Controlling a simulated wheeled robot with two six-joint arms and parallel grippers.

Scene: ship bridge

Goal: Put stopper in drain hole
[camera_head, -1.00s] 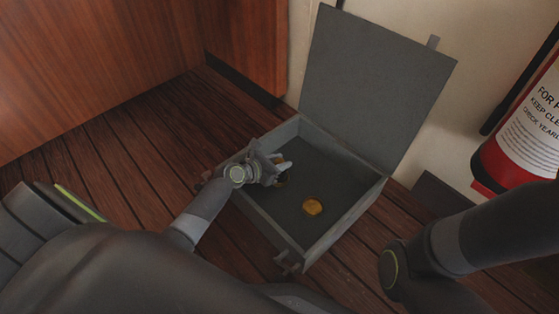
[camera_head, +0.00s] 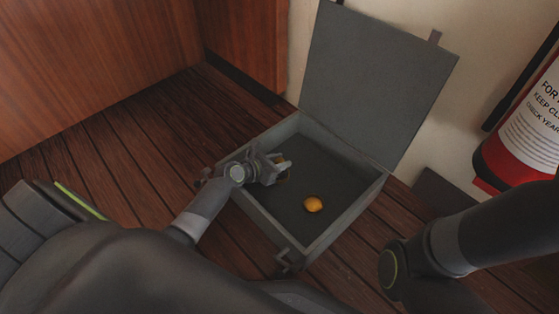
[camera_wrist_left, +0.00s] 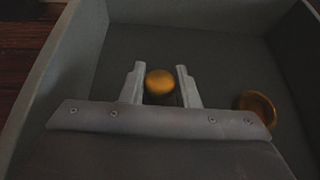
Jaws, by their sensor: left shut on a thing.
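My left gripper (camera_head: 286,167) is inside an open grey box (camera_head: 268,222), by its left wall. In the left wrist view the gripper (camera_wrist_left: 160,82) has its fingers around a rounded brass-coloured stopper (camera_wrist_left: 160,83). It is shut on the stopper, close above the box floor. Only a sliver of the stopper shows in the head view, behind the fingers. A brass-coloured round fitting (camera_head: 313,204), seemingly the drain hole, lies in the box floor to the right and nearer the front. In the left wrist view this fitting (camera_wrist_left: 269,100) has a raised rim and a darker middle. My right gripper is not in view.
The box's lid (camera_head: 378,85) stands open against the pale wall at the back. A latch (camera_head: 288,260) sticks out at the front. A red fire extinguisher (camera_head: 515,165) is at the right. Wooden panels (camera_head: 95,65) stand at the left.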

